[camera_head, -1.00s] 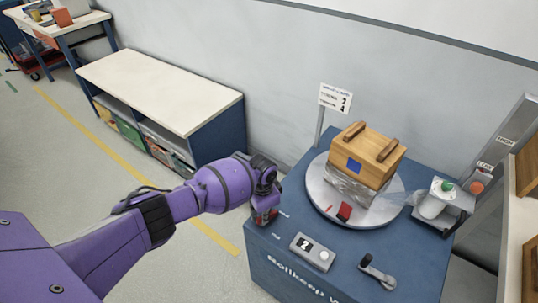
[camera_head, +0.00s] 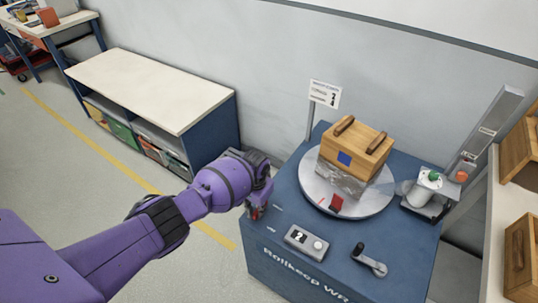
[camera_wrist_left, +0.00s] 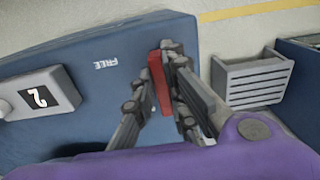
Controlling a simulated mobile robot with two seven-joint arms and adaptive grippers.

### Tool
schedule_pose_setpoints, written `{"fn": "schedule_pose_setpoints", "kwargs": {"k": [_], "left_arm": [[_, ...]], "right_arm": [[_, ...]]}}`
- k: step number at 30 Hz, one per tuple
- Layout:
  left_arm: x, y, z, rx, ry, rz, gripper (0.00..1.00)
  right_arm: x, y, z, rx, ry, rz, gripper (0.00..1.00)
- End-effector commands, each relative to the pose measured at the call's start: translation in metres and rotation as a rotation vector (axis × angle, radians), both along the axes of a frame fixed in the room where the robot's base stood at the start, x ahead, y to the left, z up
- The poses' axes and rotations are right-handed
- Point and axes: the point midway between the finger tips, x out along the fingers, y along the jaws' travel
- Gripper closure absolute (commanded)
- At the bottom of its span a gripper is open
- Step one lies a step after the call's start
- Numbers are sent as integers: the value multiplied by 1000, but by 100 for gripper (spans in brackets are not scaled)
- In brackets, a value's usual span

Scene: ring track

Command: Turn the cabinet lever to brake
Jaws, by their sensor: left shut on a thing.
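The blue cabinet (camera_head: 268,243) stands at the right of the head view with a round turntable (camera_head: 377,205) on top. My left gripper (camera_head: 257,208) is at the cabinet's left edge. In the left wrist view its fingers (camera_wrist_left: 154,82) are shut on a red lever (camera_wrist_left: 155,78), one on each side. Only a little red shows between them in the head view. The word FREE (camera_wrist_left: 105,64) is printed on the cabinet near the lever. The lever's pivot and any brake mark are hidden or too small to read. My right gripper is not in view.
A wooden box (camera_head: 368,146) with two handles sits on the turntable. A grey counter unit (camera_head: 306,240) showing 2 and a black crank (camera_head: 370,262) are on the front top. A device with a green button (camera_head: 433,177) stands right. A low bench (camera_head: 150,88) stands left.

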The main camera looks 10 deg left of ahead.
Motion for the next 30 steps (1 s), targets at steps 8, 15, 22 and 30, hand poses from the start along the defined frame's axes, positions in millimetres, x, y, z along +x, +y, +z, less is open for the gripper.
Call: {"fn": "schedule_pose_setpoints", "kwargs": {"k": [8, 15, 22, 30], "left_arm": [[2, 1, 2, 0, -4, 4, 100], [1, 0, 2, -1, -3, 2, 69], [1, 0, 1, -1, -2, 1, 69], [1, 1, 29, -2, -5, 0, 69]], "right_arm": [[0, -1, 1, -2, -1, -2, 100], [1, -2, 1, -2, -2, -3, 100], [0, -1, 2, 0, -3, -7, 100], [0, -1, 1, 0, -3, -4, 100]]}}
